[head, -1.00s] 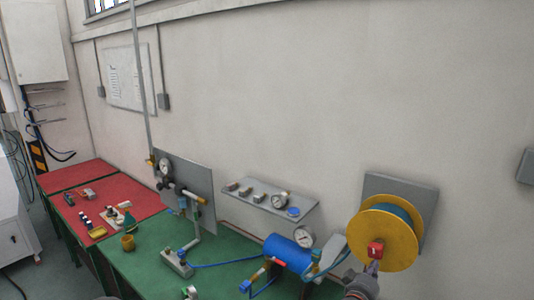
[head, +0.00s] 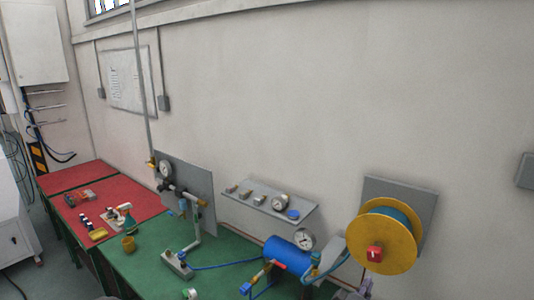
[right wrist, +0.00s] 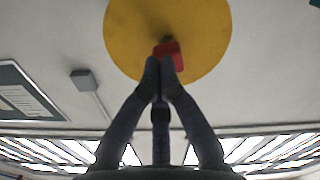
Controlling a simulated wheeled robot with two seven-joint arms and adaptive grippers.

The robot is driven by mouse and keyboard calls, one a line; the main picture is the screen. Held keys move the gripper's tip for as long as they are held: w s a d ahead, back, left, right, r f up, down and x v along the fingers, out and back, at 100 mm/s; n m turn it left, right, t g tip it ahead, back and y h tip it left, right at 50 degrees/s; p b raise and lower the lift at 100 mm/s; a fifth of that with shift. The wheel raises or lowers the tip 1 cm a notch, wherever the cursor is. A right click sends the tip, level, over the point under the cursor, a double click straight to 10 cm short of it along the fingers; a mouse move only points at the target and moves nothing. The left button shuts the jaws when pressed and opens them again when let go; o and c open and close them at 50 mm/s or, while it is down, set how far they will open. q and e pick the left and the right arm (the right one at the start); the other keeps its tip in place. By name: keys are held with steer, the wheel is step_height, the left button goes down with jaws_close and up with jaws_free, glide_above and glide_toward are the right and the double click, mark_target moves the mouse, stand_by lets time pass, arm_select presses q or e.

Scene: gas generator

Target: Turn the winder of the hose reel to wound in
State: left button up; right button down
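The hose reel (head: 402,245) is a yellow disc with blue hose behind its rim, mounted on a grey wall plate. Its winder is a red knob (head: 375,254) with a white mark, low on the disc's face. In the right wrist view the yellow disc (right wrist: 205,35) fills the top middle, with the red knob (right wrist: 174,53) just beyond my fingertips. My right gripper (head: 367,285) is below the knob and apart from it in the head view. My left gripper is out of view.
A blue tank (head: 285,251) with a gauge stands on the green bench (head: 135,268), left of the reel. A wall shelf (head: 270,205) holds small parts. A regulator panel (head: 185,185) stands farther left. The wall above the reel is clear.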

mark_target(375, 254)
steer(key=w+d+m+b, duration=0.1)
steer(key=w+m+b, duration=0.2)
steer(key=m, duration=0.9)
steer(key=w, duration=0.3)
steer(key=shift+w+d, duration=0.15)
steer(key=shift+w, duration=0.2)
stand_by(0.3)
steer(key=shift+s+d+r, duration=0.1)
steer(key=shift+d+r, duration=0.1)
steer(key=shift+r, duration=0.3)
stand_by(0.9)
